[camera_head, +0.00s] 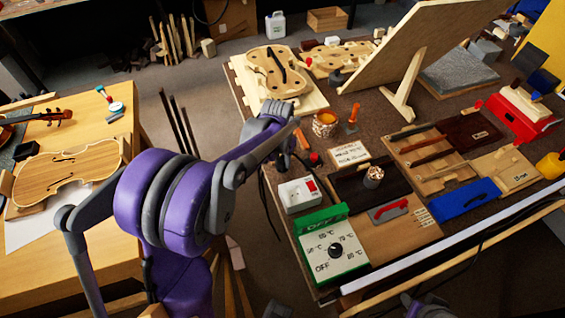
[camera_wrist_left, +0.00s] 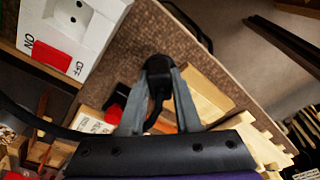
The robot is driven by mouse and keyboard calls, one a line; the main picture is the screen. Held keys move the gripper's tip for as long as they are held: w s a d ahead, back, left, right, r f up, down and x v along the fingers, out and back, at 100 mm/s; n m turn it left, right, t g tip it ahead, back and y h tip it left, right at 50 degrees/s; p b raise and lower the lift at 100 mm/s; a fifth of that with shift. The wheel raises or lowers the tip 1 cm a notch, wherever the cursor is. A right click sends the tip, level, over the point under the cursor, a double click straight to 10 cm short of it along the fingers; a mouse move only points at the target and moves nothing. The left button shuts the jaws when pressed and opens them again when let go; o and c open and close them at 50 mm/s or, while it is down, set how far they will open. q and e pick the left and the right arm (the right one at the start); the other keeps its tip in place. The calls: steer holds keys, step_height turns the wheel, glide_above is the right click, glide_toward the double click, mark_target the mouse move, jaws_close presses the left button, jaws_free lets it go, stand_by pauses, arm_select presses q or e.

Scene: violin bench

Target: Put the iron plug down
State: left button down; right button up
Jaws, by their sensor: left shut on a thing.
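The iron plug (camera_wrist_left: 159,68) is black and sits between the two grey fingers of my left gripper (camera_wrist_left: 157,85) in the left wrist view. The fingers are shut on it, and a dark cord hangs from it between them. In the head view my left gripper (camera_head: 284,138) is over the left edge of the workbench; my wrist largely hides it and I cannot make out the plug there. The white socket box (camera_head: 297,196) with a red switch lies close by on the bench. It also shows in the left wrist view (camera_wrist_left: 93,22), apart from the plug.
A green and white dial box (camera_head: 333,250) stands at the bench's near left corner. A jar (camera_head: 325,124), small cards (camera_head: 349,153) and violin plates (camera_head: 278,72) lie around the gripper. A second table (camera_head: 100,250) stands at the left, with floor between.

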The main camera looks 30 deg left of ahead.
arm_select(q)
steer(key=shift+f, duration=0.6)
steer(key=shift+f, duration=0.15)
steer(key=c, duration=0.6)
jaws_free()
